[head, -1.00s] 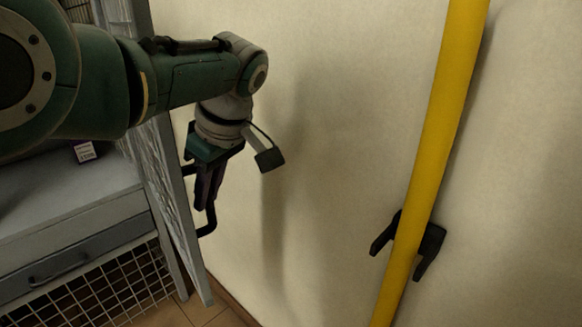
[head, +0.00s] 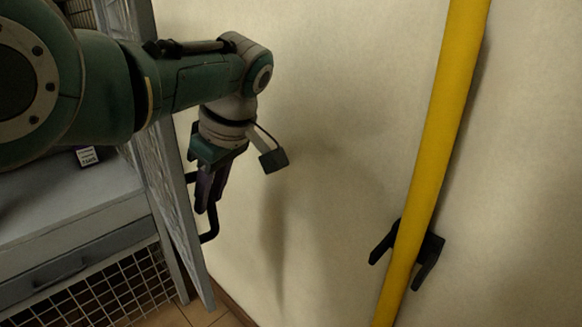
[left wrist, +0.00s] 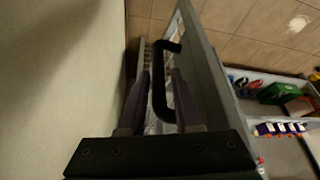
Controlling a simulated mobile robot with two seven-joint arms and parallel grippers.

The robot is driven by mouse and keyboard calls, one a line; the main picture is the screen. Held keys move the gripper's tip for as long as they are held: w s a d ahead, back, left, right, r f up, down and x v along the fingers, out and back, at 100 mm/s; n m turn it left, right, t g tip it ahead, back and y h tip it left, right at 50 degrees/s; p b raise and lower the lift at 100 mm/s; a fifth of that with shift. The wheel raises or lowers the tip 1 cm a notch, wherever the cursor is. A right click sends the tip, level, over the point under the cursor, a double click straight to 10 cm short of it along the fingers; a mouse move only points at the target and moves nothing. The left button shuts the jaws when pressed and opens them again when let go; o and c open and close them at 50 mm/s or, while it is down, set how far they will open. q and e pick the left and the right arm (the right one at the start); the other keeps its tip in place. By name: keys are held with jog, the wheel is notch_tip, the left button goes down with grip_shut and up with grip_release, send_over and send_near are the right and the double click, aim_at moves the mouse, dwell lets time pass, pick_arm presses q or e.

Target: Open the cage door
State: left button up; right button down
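The cage door (head: 163,180) is a grey-framed mesh panel at the left of the head view. It stands swung out from the cage front, at a steep angle to my view. Its black bar handle (head: 211,228) is on the side facing the pale wall. The handle also shows in the left wrist view (left wrist: 158,88). My left gripper (head: 205,208) is at the handle. In the left wrist view its two dark fingers (left wrist: 159,78) lie either side of the bar, with narrow gaps, so it looks open around it. My right gripper is in neither view.
The cage shelf (head: 70,195) with a small labelled box (head: 87,157) is left of the door, above a drawer and white wire mesh (head: 90,300). A yellow pole (head: 430,170) in a black bracket (head: 432,262) is on the wall at right.

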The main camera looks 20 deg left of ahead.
pick_arm(q)
jog(key=p+v, duration=0.3)
jog(key=v, duration=0.5)
jog(key=shift+r+p, duration=0.2)
jog(key=shift+p, duration=0.1)
